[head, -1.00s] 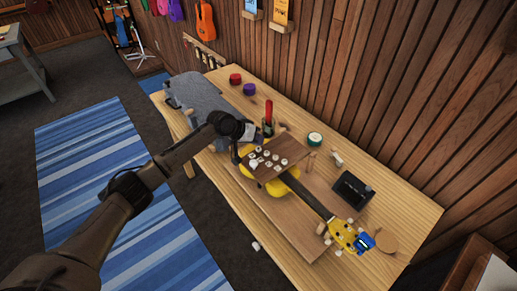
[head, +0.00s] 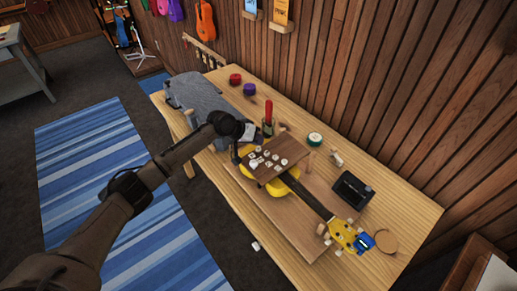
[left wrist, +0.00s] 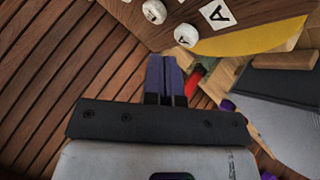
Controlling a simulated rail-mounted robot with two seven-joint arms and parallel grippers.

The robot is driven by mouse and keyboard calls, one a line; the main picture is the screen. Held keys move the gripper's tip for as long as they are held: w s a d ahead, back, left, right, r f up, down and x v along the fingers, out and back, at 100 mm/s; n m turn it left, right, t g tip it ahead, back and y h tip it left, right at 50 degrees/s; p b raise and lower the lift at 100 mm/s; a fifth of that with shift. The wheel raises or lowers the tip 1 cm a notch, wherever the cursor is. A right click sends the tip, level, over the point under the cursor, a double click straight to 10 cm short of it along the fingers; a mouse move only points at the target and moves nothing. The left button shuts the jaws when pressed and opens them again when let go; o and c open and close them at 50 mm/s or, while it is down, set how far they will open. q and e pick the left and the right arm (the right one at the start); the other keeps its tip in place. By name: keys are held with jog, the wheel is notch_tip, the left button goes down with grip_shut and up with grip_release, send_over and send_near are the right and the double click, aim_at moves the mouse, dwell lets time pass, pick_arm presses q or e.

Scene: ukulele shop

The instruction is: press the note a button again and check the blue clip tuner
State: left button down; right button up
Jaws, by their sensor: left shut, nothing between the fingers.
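A brown board (head: 284,160) with several round white buttons lies over the yellow ukulele (head: 246,171) on the workbench. The left wrist view shows two buttons near my fingers, a lettered one (left wrist: 185,35) and another (left wrist: 154,12), beside a white card marked A (left wrist: 216,13). My left gripper (head: 238,158) is at the board's left end; its purple fingers (left wrist: 165,57) are shut and empty, just short of the lettered button in the picture. Contact cannot be told. The blue clip tuner (head: 365,241) sits on the yellow headstock (head: 343,235); its reading is too small to tell. My right gripper is out of view.
A red-handled tool (head: 268,110) stands upright behind the board. Red (head: 236,79) and purple (head: 249,89) round items, a green-rimmed round tin (head: 315,138) and a black box (head: 353,190) stand on the bench (head: 400,207). The slatted wall is behind.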

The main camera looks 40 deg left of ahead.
pick_arm(q)
jog(key=shift+f, duration=0.2)
dwell(0.3)
jog(key=shift+f, duration=0.25)
jog(key=shift+f, duration=0.25)
dwell(0.6)
jog(key=shift+f, duration=0.25)
dwell(0.4)
jog(key=shift+r+p, duration=0.9)
jog(key=shift+p, duration=0.2)
